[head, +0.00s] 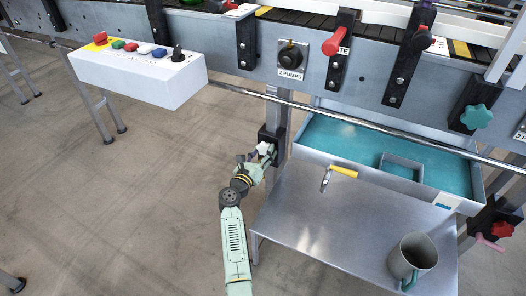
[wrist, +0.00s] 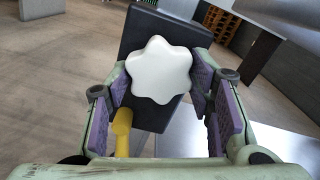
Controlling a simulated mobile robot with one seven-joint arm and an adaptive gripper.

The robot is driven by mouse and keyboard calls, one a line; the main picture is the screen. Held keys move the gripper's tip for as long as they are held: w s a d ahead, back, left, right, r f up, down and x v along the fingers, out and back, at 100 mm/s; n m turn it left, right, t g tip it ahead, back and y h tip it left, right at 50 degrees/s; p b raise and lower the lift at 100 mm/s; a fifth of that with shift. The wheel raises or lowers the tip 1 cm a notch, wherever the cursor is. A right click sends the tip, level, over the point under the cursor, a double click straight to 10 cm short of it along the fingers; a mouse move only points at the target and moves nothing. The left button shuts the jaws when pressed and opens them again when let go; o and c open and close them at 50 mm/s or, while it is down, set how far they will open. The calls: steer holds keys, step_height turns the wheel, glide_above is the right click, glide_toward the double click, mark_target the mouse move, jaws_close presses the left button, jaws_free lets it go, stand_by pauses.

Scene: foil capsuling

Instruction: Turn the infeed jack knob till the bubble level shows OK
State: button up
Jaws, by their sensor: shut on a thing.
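A white lobed knob (wrist: 159,70) sits on a black block (wrist: 150,30) and fills the middle of the wrist view. In the head view the knob (head: 264,148) is small and partly covered by my gripper, on the black block on the conveyor's leg. My gripper (head: 262,153) is shut on the knob, with a purple-padded finger (wrist: 206,78) on its right and another on its left. I cannot make out a bubble level or its reading in either view.
A steel side table (head: 300,215) stands right of my arm, with a yellow-handled tool (head: 343,172) and a grey mug (head: 413,262) on it. A teal-lined tray (head: 340,140) lies behind. A white control box (head: 140,80) hangs at the upper left.

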steer(key=n+p, duration=0.4)
steer(key=n, duration=0.1)
steer(key=shift+r, duration=0.2)
steer(key=n+p, duration=0.3)
steer(key=n, duration=0.1)
steer(key=shift+d+n+p, duration=0.1)
steer(key=shift+n+p, duration=0.2)
steer(key=n+p, duration=0.3)
steer(key=n, duration=0.2)
steer(key=shift+n+p, duration=1)
steer(key=shift+n, duration=1.1)
steer(key=o, duration=1.2)
steer(key=shift+c, duration=0.2)
